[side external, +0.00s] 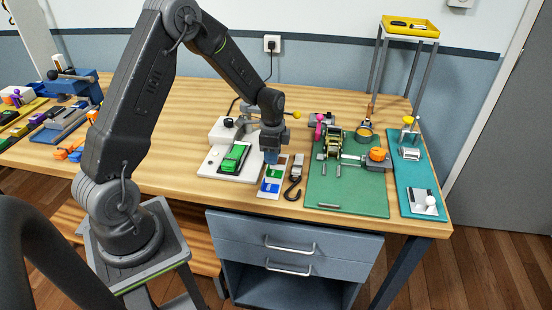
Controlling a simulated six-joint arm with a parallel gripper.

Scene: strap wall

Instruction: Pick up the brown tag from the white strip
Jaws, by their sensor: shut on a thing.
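The white strip (262,194) lies on the bench, with a green patch (274,174) and a blue patch (270,187) on it. My gripper (271,160) points down over the strip's far end and covers part of it. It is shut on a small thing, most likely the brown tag. The tag cannot be made out, as the fingers hide it at this size. Whether it touches the strip or is clear of it cannot be told.
Left of the strip is a white plate (210,168) with a green block (235,157). Close on the right is a dark hook with a strap (294,185), then a green mat (345,197) with a ratchet and tools. A teal mat (410,178) lies farther right.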

